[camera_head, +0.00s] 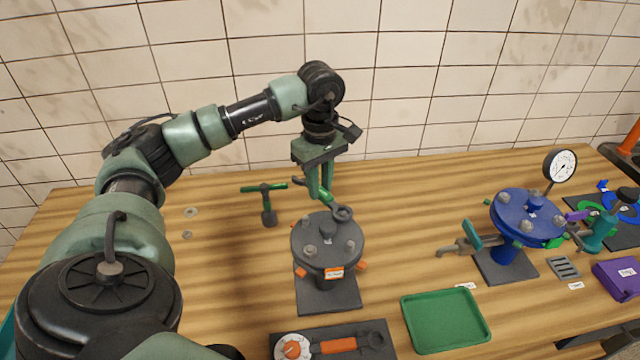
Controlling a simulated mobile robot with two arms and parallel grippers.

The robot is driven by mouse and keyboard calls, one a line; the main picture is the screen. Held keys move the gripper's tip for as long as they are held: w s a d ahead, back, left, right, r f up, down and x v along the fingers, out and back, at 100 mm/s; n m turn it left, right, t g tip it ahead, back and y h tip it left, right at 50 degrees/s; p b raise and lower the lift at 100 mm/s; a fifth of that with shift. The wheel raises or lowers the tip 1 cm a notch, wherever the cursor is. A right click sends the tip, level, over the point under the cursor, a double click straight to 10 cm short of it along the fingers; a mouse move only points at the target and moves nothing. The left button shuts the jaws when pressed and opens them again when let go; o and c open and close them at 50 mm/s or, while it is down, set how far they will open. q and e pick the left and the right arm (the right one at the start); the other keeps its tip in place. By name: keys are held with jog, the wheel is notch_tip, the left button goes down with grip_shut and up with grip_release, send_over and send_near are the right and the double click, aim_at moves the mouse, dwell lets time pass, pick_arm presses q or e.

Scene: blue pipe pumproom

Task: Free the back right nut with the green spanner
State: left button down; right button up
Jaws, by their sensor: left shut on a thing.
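The green spanner (326,197) is in my left gripper (319,188), which is shut on its handle. The spanner's grey ring end (342,213) is at the back right of the dark grey round flange (327,262), over the place of the back right nut. The ring hides that nut, and I cannot tell whether it is seated around it or just above it. Other nuts show on the flange, such as the front left one (310,251) and the front right one (349,246). My right gripper is not in view.
A green tray (445,320) lies front right of the flange. A dark mat with an orange-handled spanner (338,345) and a dial lies in front. A green T-handled tool (266,205) stands behind left. A blue flange (527,216) with a gauge (560,165) stands right.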

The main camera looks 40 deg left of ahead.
pick_arm(q)
jog(key=shift+r+p, duration=1)
jog(key=shift+r, duration=0.7)
